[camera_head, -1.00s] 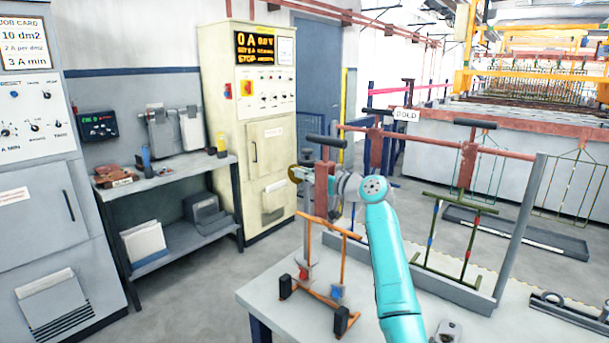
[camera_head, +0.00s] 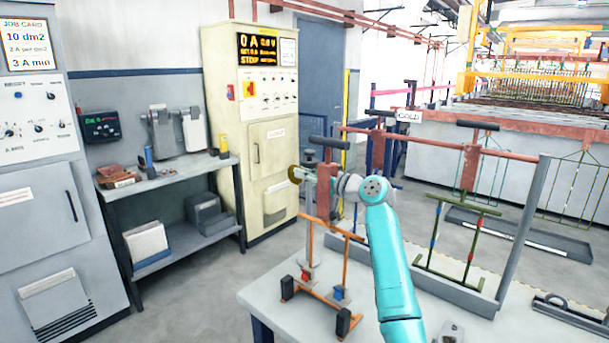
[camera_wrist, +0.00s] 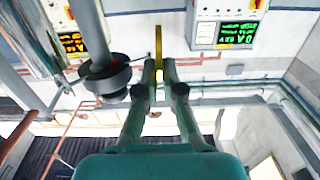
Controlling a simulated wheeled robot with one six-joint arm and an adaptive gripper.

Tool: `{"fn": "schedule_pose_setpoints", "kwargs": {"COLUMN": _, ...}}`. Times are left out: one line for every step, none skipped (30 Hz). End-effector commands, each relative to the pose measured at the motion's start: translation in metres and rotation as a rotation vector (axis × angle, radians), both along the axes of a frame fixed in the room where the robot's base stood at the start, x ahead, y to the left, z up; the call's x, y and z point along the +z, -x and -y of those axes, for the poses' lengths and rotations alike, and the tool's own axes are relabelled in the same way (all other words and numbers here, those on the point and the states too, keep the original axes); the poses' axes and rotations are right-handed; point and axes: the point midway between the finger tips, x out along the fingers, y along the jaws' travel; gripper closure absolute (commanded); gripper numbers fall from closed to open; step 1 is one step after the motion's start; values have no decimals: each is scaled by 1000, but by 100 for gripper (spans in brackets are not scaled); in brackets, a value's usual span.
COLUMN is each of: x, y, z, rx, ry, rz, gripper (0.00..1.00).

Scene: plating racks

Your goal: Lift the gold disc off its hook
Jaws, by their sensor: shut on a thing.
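The gold disc (camera_head: 294,174) shows at the left of the red-brown hanger bar of the orange rack, at the height of its upper part. In the wrist view the disc (camera_wrist: 158,42) is a thin gold strip, seen nearly edge-on. My gripper (camera_wrist: 159,68) is shut on the disc, with one finger on each side of it. In the head view my gripper (camera_head: 307,174) is partly hidden behind the hanger bar. The orange rack (camera_head: 345,265) stands on the table. I cannot make out the disc's hook or whether the disc touches it.
A dark round knob on a grey post (camera_wrist: 105,75) is close to the left of my fingers in the wrist view. A green rack (camera_head: 432,245) hangs from the copper rail to the right. The grey table (camera_head: 270,298) has free room at its front left.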

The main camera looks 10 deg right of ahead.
Motion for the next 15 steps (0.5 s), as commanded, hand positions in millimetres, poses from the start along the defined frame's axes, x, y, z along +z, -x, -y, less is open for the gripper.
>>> {"fn": "schedule_pose_setpoints", "kwargs": {"x": 2, "y": 1, "z": -1, "rx": 0, "ry": -1, "rz": 4, "gripper": 100}}
{"fn": "schedule_pose_setpoints", "kwargs": {"x": 3, "y": 1, "z": -1, "rx": 0, "ry": -1, "rz": 4, "gripper": 100}}
{"fn": "schedule_pose_setpoints", "kwargs": {"x": 2, "y": 2, "z": -2, "rx": 0, "ry": -1, "rz": 4, "gripper": 100}}
{"fn": "schedule_pose_setpoints", "kwargs": {"x": 2, "y": 2, "z": -3, "rx": 0, "ry": -1, "rz": 4, "gripper": 100}}
{"fn": "schedule_pose_setpoints", "kwargs": {"x": 2, "y": 3, "z": -4, "rx": 0, "ry": -2, "rz": 4, "gripper": 100}}
{"fn": "schedule_pose_setpoints", "kwargs": {"x": 2, "y": 4, "z": -5, "rx": 1, "ry": -1, "rz": 3, "gripper": 100}}
{"fn": "schedule_pose_setpoints", "kwargs": {"x": 1, "y": 4, "z": -6, "rx": 1, "ry": -1, "rz": 3, "gripper": 100}}
{"fn": "schedule_pose_setpoints", "kwargs": {"x": 1, "y": 5, "z": -7, "rx": 1, "ry": 0, "rz": 2, "gripper": 100}}
{"fn": "schedule_pose_setpoints", "kwargs": {"x": 1, "y": 6, "z": -8, "rx": 1, "ry": 0, "rz": 2, "gripper": 100}}
{"fn": "schedule_pose_setpoints", "kwargs": {"x": 1, "y": 6, "z": -9, "rx": 1, "ry": 0, "rz": 3, "gripper": 100}}
{"fn": "schedule_pose_setpoints", "kwargs": {"x": 1, "y": 7, "z": -10, "rx": 0, "ry": 0, "rz": 3, "gripper": 100}}
{"fn": "schedule_pose_setpoints", "kwargs": {"x": 1, "y": 8, "z": -11, "rx": 0, "ry": 0, "rz": 3, "gripper": 100}}
{"fn": "schedule_pose_setpoints", "kwargs": {"x": 1, "y": 8, "z": -12, "rx": 0, "ry": 0, "rz": 3, "gripper": 100}}
{"fn": "schedule_pose_setpoints", "kwargs": {"x": 1, "y": 9, "z": -13, "rx": 0, "ry": 0, "rz": 3, "gripper": 100}}
{"fn": "schedule_pose_setpoints", "kwargs": {"x": 1, "y": 10, "z": -13, "rx": 0, "ry": 0, "rz": 2, "gripper": 100}}
